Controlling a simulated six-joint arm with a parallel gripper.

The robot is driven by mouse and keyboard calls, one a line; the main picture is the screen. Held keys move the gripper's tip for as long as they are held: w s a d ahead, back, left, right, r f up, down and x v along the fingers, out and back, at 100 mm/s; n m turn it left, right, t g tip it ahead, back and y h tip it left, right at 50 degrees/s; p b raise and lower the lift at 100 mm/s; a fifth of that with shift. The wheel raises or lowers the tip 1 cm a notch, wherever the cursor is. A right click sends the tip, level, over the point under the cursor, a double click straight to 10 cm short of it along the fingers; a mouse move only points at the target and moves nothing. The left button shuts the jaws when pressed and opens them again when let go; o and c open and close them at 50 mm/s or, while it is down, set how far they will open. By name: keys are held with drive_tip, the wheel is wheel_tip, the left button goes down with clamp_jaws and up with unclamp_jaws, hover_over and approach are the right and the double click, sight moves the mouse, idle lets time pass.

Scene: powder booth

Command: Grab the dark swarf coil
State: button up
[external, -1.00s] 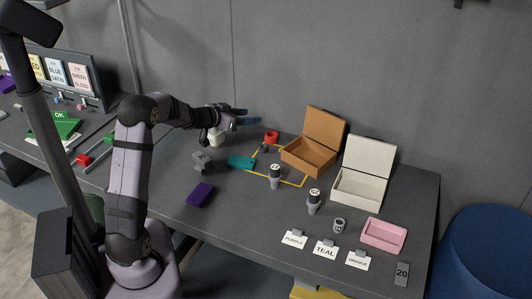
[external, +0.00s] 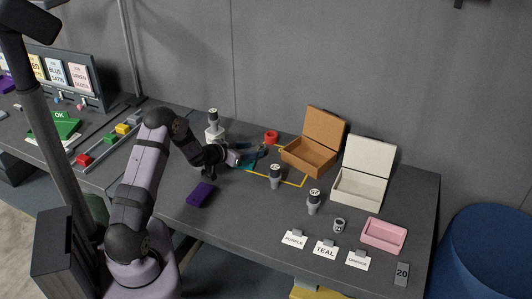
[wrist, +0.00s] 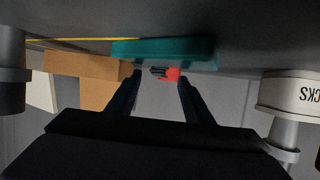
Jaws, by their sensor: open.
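A small dark coil (wrist: 158,72) shows in the wrist view between my fingertips, beyond the teal block's edge and in front of a red thing (wrist: 172,76). In the external view I cannot make the coil out; my fingers seem to cover its spot. My gripper (external: 258,151) is open, low over the table at the back middle, with its fingers pointing right. Its two dark fingers (wrist: 159,80) show apart and empty in the wrist view. The teal block (wrist: 165,50) lies close by, partly hidden by my gripper in the external view.
The red ring-like thing (external: 271,137) stands just behind my fingertips. A brown open box (external: 308,157), a white open box (external: 358,189) and a grey canister (external: 275,178) stand to the right. A white bottle (external: 214,132) is behind my wrist. A purple block (external: 201,195) lies in front.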

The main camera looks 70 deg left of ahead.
sight(261, 147)
drive_tip(key=shift+r+p+x, duration=0.15)
drive_tip(key=shift+p+x, duration=0.45)
drive_tip(key=shift+x, duration=0.5)
drive_tip(key=shift+r+p+x, duration=0.15)
drive_tip(key=shift+p+x, duration=0.4)
drive_tip(key=shift+x, duration=1.4)
drive_tip(key=shift+d, duration=0.1)
drive_tip(key=c, duration=1.1)
